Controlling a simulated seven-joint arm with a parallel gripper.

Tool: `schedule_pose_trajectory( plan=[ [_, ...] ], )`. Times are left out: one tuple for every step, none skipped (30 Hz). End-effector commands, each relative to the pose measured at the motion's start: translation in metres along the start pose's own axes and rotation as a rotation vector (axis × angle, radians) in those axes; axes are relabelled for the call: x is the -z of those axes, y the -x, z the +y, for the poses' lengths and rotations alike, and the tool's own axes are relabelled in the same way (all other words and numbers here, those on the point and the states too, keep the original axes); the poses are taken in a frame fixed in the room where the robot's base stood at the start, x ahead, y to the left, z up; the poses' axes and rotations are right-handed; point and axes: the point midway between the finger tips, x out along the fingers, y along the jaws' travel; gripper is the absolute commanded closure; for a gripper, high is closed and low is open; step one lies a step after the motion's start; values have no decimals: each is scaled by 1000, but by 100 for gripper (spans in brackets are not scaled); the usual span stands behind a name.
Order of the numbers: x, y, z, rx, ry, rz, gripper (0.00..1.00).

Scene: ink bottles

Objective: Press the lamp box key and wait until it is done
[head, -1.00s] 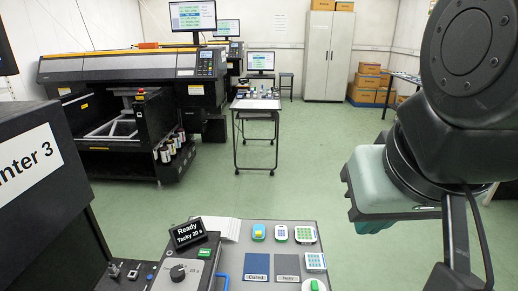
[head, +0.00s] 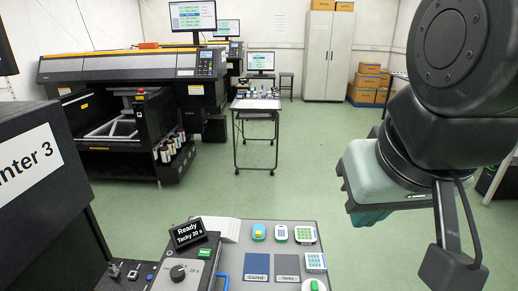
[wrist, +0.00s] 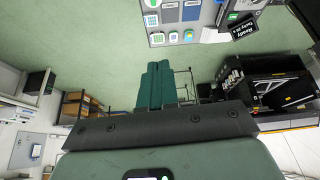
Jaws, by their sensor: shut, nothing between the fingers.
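The lamp box (head: 176,279) stands at the bottom of the head view, with a dial on its face and a small green key (head: 205,252) near its upper edge. The black sign (head: 189,232) on it reads "Ready" and "Tacky 20 s". The sign also shows upside down at the top right of the wrist view (wrist: 243,28). My gripper (wrist: 158,66) is shut and empty in the wrist view, its two teal fingers side by side. In the head view its teal hand hangs in the air to the right of the bench, apart from the lamp box.
A white stack (head: 228,230) lies beside the sign. The black Printer 3 housing (head: 40,200) stands at left. Air above the bench is clear.

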Motion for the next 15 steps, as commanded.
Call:
schedule_pose_trajectory(
  plan=[
    [8, -6, -2, 7, 31, -16, 100],
    [13, -10, -2, 10, 54, -24, 100],
    [20, -16, -4, 13, 88, -38, 100],
    [27, -21, -5, 15, 117, -47, 100],
    [33, -27, -7, 15, 147, -57, 100],
    [42, -36, -10, 16, 189, -72, 100],
    [48, -43, -12, 15, 222, -83, 100],
    [55, -50, -15, 13, 255, -91, 100],
    [62, -60, -19, 10, 298, -105, 100],
    [69, -67, -23, 7, 333, -113, 100],
    [74, -75, -26, 3, 367, -122, 100],
    [81, -85, -32, -4, 415, -133, 100],
    [86, -94, -36, -9, 449, -142, 100],
    [91, -102, -41, -15, 487, -149, 100],
    [97, -114, -48, -24, 536, -161, 100]
  ],
)
